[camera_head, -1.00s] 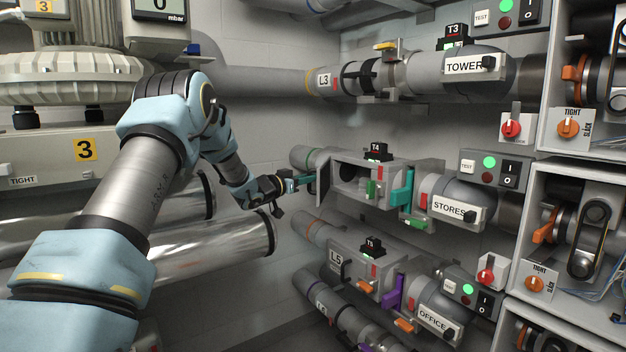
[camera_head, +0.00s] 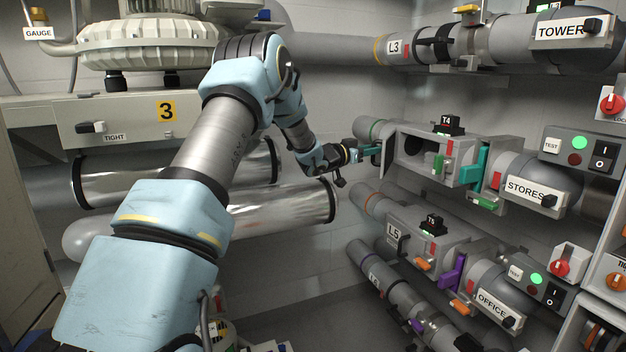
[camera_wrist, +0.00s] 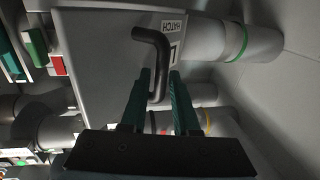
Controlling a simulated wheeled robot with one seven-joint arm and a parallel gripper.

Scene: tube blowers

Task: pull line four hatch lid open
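The line four hatch box (camera_head: 424,150), under the T4 tag, shows an uncovered front opening with a dark inside. Its lid (camera_head: 387,151) stands swung out at the left end of the box, nearly edge-on. In the wrist view the lid face (camera_wrist: 105,60) is grey with a partly hidden "HATCH" label (camera_wrist: 174,37) and a bent black handle (camera_wrist: 158,62). My gripper (camera_wrist: 160,73) has its teal fingers on either side of the handle, with visible gaps. In the head view my gripper (camera_head: 371,150) is at the lid's left side.
The L3 pipe (camera_head: 395,47) runs above and the L5 hatch box (camera_head: 410,232) sits below. The green slide (camera_head: 473,168) and the STORES blower (camera_head: 530,190) are right of the box. Large silver ducts (camera_head: 285,205) lie below my forearm.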

